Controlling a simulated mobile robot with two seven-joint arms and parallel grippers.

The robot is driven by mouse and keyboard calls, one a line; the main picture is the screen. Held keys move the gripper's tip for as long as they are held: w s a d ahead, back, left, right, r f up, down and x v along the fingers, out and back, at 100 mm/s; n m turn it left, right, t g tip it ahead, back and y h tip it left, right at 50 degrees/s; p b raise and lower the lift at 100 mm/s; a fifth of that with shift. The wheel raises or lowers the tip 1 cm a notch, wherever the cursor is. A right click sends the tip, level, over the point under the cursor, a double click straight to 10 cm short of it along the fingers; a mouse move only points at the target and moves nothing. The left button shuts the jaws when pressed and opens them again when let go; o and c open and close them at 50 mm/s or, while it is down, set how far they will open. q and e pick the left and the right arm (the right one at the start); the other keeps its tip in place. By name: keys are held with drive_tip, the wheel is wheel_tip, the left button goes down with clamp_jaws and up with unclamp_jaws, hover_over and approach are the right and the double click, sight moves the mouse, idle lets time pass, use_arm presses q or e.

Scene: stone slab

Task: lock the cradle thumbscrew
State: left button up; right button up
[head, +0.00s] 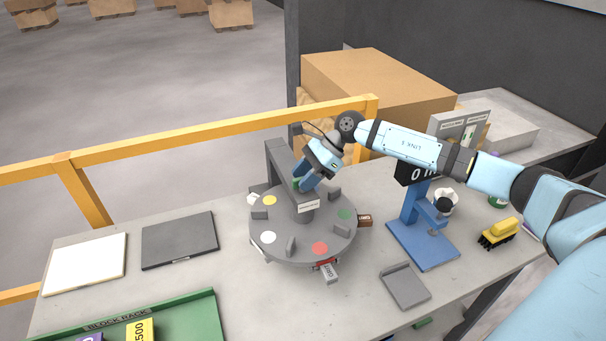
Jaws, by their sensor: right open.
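A round grey turntable (285,250) with coloured dots, small upright tabs and a raised grey bracket (280,160) stands on the stone slab. My right gripper (302,186) reaches in from the right and points down at the bracket, above the turntable. It is open. Its fingers overlap the bracket, with a bit of green beside them, and I cannot tell whether they touch anything. I cannot make out the cradle thumbscrew; the gripper may hide it. My left gripper is not in view.
A green block rack (205,310), a dark plate (180,240) and a white plate (86,264) lie left. A yellow rail (215,133) runs behind.

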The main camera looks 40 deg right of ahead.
drive_tip(key=shift+a+f, duration=0.2)
clamp_jaws()
